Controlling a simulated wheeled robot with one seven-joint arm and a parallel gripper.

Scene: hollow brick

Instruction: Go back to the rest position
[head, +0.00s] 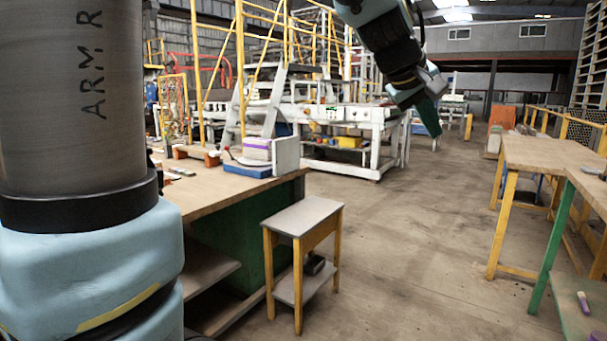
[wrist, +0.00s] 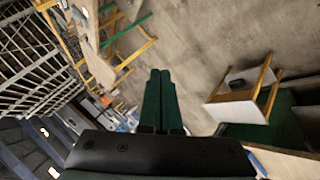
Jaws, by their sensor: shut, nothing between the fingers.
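My gripper (head: 430,117) hangs from the end of my arm at the upper middle right of the head view, above the open floor and apart from any surface. In the wrist view its two green fingers (wrist: 160,78) lie side by side, closed together with nothing between them. No object is touching it in either view.
A wooden workbench (head: 195,192) with a blue tray (head: 246,168) stands at left. A small yellow-legged table (head: 305,215) stands before it, a dark object (head: 315,265) on its lower shelf. More benches (head: 550,155) line the right. The floor (head: 420,230) between is clear.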

